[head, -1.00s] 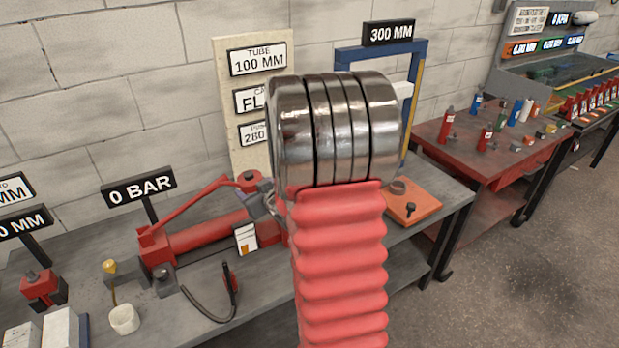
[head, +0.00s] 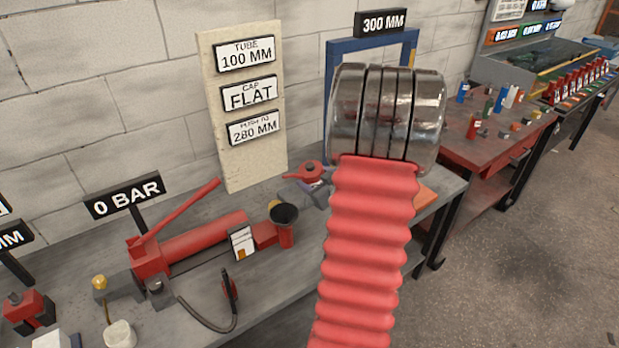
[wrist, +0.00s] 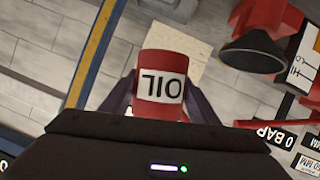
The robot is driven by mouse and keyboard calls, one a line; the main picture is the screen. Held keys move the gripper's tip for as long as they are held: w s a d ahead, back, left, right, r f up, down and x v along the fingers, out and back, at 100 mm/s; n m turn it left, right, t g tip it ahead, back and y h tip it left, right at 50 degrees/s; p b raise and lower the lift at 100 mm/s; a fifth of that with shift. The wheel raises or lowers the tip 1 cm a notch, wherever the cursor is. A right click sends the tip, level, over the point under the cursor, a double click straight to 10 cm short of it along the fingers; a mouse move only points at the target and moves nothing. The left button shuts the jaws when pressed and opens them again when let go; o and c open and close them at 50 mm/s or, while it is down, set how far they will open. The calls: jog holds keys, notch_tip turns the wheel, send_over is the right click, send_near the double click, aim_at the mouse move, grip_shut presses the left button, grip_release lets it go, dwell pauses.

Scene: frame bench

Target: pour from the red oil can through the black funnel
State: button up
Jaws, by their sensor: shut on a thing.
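The red oil can (head: 303,171) is partly hidden by my arm in the head view. In the wrist view the can (wrist: 163,65) shows a white OIL label between two dark fingers. My gripper (wrist: 163,88) is shut on it; part of the gripper (head: 318,188) also shows beside my red arm. The black funnel (head: 284,216) stands mouth up on the red pump body, below and left of the can in the head view, and apart from it. In the wrist view the funnel (wrist: 252,54) is right of the can. No liquid stream is visible.
The red pump (head: 205,245) with its raised lever lies on the grey bench (head: 265,310). A black hose (head: 200,322) curls in front. A blue frame (head: 345,62) and a board of signs (head: 215,165) stand behind. A white cup (head: 120,334) sits front left.

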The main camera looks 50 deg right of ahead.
jog(key=shift+n, duration=0.3)
jog(key=shift+s+d+f+n+h, duration=0.15)
jog(key=shift+d+n+h, duration=0.1)
jog(key=shift+n+h, duration=0.4)
jog(key=shift+w+d+f+n+h, duration=0.1)
jog(key=shift+d+n+h, duration=0.1)
jog(key=shift+n+h, duration=0.4)
jog(key=shift+s+f+n, duration=0.1)
jog(key=shift+f+n, duration=0.1)
jog(key=shift+n, duration=0.35)
jog(key=shift+r+h, duration=0.15)
jog(key=shift+h, duration=0.1)
dwell(0.8)
jog(key=shift+r+n, duration=0.4)
jog(key=shift+r, duration=0.1)
jog(key=shift+a+r+n, duration=0.1)
jog(key=shift+r+n, duration=0.1)
jog(key=shift+n, duration=0.1)
jog(key=shift+r+h, duration=0.15)
jog(key=shift+h, duration=0.25)
